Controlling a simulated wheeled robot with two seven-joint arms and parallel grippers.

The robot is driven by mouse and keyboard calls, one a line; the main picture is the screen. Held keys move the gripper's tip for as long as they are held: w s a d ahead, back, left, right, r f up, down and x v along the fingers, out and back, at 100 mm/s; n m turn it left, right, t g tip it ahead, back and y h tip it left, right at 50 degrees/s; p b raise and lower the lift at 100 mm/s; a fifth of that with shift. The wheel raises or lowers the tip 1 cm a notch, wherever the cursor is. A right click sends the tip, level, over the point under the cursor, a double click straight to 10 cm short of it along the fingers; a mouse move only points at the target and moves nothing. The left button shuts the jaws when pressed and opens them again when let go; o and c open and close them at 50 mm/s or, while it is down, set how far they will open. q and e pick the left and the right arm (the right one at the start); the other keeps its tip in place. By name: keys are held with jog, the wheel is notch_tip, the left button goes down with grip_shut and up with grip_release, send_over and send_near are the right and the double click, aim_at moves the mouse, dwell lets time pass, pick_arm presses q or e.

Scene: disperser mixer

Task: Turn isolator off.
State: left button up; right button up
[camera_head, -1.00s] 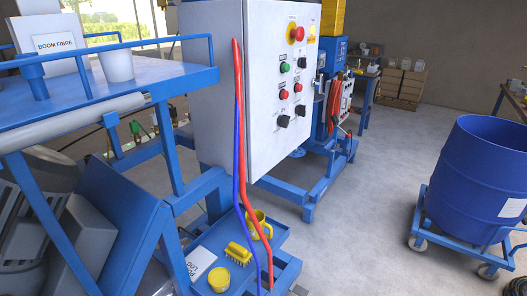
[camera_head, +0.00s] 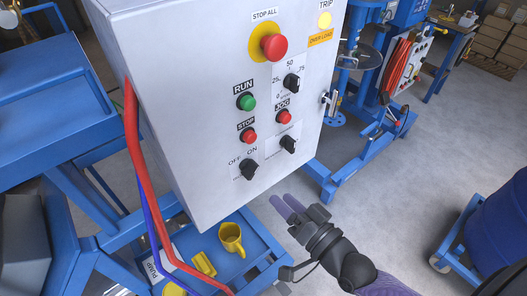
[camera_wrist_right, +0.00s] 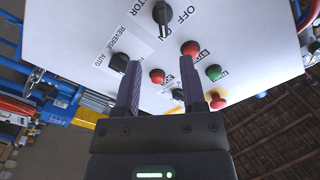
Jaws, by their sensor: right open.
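The isolator switch is a black rotary knob (camera_head: 249,169) at the lower left of the white control panel (camera_head: 200,150), with OFF and ON printed above it. In the right wrist view the isolator knob (camera_wrist_right: 162,15) shows at the top, beyond my fingertips; I cannot tell exactly which mark it points to. My right gripper (camera_head: 287,206) is open and empty, below and right of the knob in the head view and apart from it. In the right wrist view its two dark fingers (camera_wrist_right: 160,80) point toward the panel. My left gripper is not in view.
Other controls are close: a red STOP button (camera_head: 249,135), green RUN button (camera_head: 246,102), red JOG button (camera_head: 284,116), a lower black knob (camera_head: 288,144) and the red emergency stop (camera_head: 273,46). Red and blue hoses (camera_head: 140,170) hang left. A yellow mug (camera_head: 231,239) sits on the tray below.

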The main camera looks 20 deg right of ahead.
aim_at(254, 175)
jog(key=x, duration=0.9)
jog(key=shift+a, duration=0.3)
grip_shut()
